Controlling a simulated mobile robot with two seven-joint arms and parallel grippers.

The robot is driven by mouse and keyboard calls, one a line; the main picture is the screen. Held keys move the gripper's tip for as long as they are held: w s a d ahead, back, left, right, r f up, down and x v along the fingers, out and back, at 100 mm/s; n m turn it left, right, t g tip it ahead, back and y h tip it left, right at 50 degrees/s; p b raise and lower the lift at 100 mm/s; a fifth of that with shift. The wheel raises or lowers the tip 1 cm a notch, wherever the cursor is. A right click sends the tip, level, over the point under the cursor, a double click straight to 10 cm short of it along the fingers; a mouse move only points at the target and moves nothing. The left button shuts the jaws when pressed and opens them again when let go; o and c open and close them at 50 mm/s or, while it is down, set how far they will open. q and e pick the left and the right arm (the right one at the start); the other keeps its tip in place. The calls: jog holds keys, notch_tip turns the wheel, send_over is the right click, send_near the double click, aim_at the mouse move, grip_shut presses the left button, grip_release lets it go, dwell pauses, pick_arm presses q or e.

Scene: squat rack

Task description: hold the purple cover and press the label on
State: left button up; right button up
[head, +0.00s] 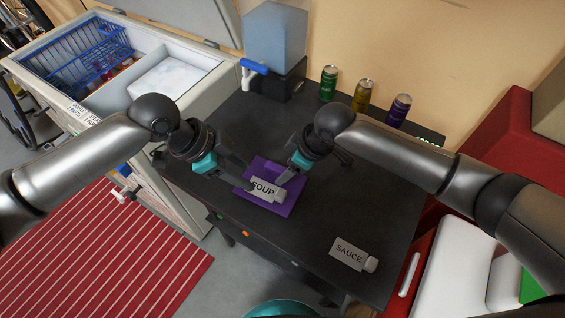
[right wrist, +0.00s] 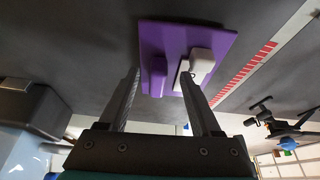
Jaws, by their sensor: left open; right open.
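The purple cover (head: 291,199) lies flat on the dark tabletop. A white label reading SOUP (head: 264,189), with a small pale block at one end, is over the cover. My left gripper (head: 248,177) is open at the cover's left side, its fingertips close to the label; contact cannot be told. My right gripper (head: 312,172) is open at the cover's right side. In the right wrist view, the purple cover (right wrist: 212,42) has a raised purple ridge (right wrist: 157,77) between the open fingers, and the white label's block (right wrist: 201,62) is near the right finger.
A second label reading SAUCE (head: 347,251) lies at the table's front right. Green (head: 328,83), yellow (head: 362,95) and purple (head: 398,110) cans stand along the back, right of a dispenser (head: 274,40). An open chest with a blue basket (head: 88,55) is at left. Tabletop between cover and SAUCE is clear.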

jog(key=shift+x, duration=0.95)
jog(key=shift+c, duration=0.2)
grip_shut()
dwell(0.6)
dwell(0.4)
dwell(1.6)
